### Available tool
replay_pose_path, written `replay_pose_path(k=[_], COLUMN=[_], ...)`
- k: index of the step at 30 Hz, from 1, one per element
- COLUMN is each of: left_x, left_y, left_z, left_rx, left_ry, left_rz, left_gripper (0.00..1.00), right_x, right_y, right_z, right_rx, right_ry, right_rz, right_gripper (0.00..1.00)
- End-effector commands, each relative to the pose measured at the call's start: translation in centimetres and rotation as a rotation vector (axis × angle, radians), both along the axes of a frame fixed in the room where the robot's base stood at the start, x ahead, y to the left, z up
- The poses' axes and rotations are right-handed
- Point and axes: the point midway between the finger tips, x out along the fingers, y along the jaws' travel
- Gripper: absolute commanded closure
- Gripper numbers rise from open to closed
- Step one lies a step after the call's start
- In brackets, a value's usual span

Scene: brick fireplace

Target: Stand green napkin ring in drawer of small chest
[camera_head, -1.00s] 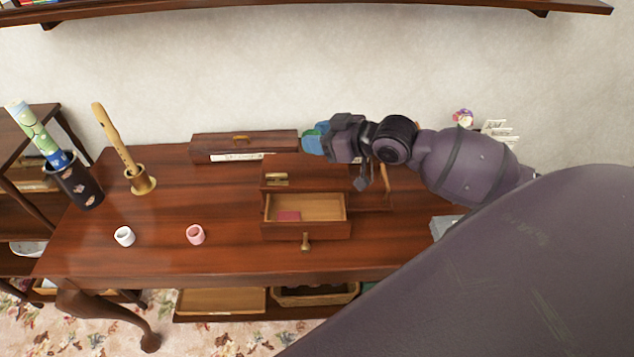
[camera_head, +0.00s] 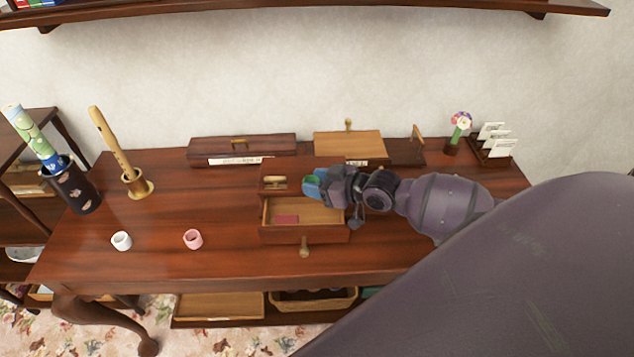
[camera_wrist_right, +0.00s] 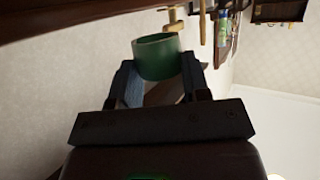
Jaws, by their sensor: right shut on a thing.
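The small chest (camera_head: 272,190) stands on the table with its drawer (camera_head: 336,232) pulled open toward the front. A flat dark red thing (camera_head: 286,219) lies inside the drawer, at its left. My right gripper (camera_head: 314,184) is shut on the green napkin ring (camera_head: 311,181) and holds it above the back right part of the chest. In the right wrist view the green ring (camera_wrist_right: 157,57) sits between the two fingertips, its open end showing. In the head view the fingers partly hide the ring. My left gripper is not in view.
A white ring (camera_head: 121,241) and a pink ring (camera_head: 193,239) stand on the table left of the chest. A long box (camera_head: 240,148) and a wooden-lidded box (camera_head: 349,145) are behind. A flute on a stand (camera_head: 137,187) and a dark cup (camera_head: 72,187) are at left.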

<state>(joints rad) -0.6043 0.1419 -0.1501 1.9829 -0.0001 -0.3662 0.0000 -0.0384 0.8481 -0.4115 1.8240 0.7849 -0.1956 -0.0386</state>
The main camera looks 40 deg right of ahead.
Motion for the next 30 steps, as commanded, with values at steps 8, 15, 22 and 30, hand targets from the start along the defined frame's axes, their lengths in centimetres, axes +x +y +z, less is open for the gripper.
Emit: replay_pose_path(k=[8, 15, 22, 30], left_x=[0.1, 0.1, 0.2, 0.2], left_y=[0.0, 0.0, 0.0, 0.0], left_z=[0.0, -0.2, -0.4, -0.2], left_rx=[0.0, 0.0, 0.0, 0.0], left_ry=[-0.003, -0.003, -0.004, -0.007], left_rz=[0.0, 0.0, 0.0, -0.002], left_gripper=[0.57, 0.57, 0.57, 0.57], right_x=[0.0, 0.0, 0.0, 0.0], right_y=[0.0, 0.0, 0.1, 0.0], right_z=[-0.1, -0.7, -1.1, -1.1], right_rx=[0.001, 0.002, 0.002, 0.002], right_ry=[-0.002, -0.001, -0.001, -0.001], right_rz=[0.0, 0.001, 0.001, 0.001], right_gripper=[0.8, 0.8, 0.8, 0.31])
